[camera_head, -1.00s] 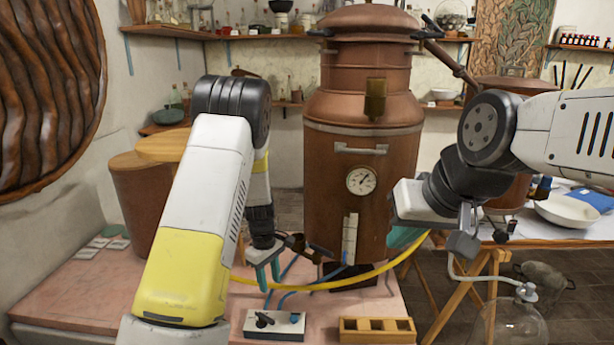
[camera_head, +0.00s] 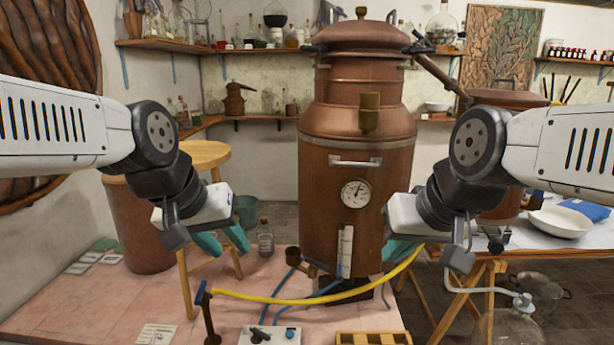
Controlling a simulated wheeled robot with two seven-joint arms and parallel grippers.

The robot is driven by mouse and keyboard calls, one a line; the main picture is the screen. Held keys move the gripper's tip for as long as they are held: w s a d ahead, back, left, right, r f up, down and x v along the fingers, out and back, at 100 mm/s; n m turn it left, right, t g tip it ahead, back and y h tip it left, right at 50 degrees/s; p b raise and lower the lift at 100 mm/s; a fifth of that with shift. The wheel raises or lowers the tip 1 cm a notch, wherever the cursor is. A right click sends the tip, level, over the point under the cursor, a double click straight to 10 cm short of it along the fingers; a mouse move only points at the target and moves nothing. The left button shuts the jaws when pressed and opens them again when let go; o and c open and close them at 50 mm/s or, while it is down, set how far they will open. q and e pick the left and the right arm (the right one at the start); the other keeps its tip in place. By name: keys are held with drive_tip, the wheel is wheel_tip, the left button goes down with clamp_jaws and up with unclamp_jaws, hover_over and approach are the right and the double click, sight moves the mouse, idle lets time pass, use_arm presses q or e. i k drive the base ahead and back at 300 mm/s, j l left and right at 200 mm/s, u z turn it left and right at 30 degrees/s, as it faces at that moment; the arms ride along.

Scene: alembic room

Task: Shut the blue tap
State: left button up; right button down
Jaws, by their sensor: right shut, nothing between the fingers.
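A white box (camera_head: 270,336) at the bottom edge carries a black lever (camera_head: 259,333) and a small blue knob (camera_head: 290,334). A dark post with a blue handle (camera_head: 203,291) stands left of it, at the yellow hose's end. My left gripper (camera_head: 222,242) is open and empty, above and left of the fittings. My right gripper (camera_head: 402,250) is shut and empty, in front of the still's right side.
The yellow hose (camera_head: 330,298) crosses low before the still, with blue tubes near it. A round wooden stool (camera_head: 204,155) and a glass bottle (camera_head: 265,239) stand at left. A wooden rack (camera_head: 373,339) is beside the box. A trestle table (camera_head: 515,243) stands at right.

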sight(201, 293)
drive_tip(key=z, duration=1.2)
drive_tip(key=u, duration=2.15)
drive_tip(key=k+l+z, duration=0.35)
drive_tip(key=k+l, duration=0.05)
drive_tip(key=l, duration=0.05)
